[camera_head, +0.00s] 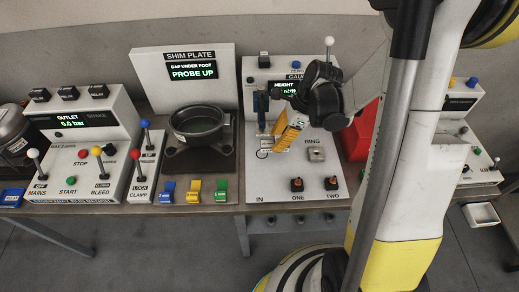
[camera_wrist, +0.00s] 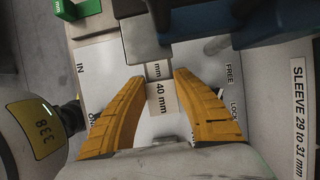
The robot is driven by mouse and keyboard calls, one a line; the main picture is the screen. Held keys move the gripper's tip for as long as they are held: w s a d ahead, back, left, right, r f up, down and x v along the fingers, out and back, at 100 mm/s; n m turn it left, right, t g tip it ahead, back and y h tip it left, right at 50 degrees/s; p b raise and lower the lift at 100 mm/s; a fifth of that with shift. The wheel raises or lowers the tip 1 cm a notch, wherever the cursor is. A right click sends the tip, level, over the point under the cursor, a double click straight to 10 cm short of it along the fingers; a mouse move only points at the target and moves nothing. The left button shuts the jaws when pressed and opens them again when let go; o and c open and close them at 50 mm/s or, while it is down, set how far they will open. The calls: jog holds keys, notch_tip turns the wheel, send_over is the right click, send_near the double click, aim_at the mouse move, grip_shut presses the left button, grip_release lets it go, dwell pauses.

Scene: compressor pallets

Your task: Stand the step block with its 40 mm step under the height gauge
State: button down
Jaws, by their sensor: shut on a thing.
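In the head view my gripper (camera_head: 279,140) is tilted over the white height gauge station, and I cannot clearly make out the block there. The height gauge (camera_head: 261,103) has a blue upright part, just left of my gripper. Its display is partly hidden by my arm. I cannot tell whether the block touches the station surface.
The shim plate fixture (camera_head: 200,125) is to the left. A red bin (camera_head: 360,132) stands behind my arm at right.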

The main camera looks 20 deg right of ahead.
aim_at(262, 144)
jog(key=shift+w+a+f, duration=0.15)
jog(key=shift+a+f, duration=0.1)
jog(key=shift+a, duration=0.2)
jog(key=shift+w+a+f, duration=0.15)
jog(key=shift+a+f, duration=0.05)
jog(key=shift+a, duration=0.2)
jog(key=a+f+b, duration=0.1)
jog(key=w+a+f, duration=0.1)
jog(key=a, duration=0.1)
jog(key=shift+w+a+f+b, duration=0.1)
jog(key=shift+a+f+b, duration=0.2)
jog(key=shift+b, duration=0.1)
jog(key=shift+d, duration=0.1)
jog(key=shift+f, duration=0.1)
jog(key=c, duration=1)
grip_release()
jog(key=shift+c, duration=0.2)
jog(key=p+v, duration=0.4)
jog(key=v, duration=0.8)
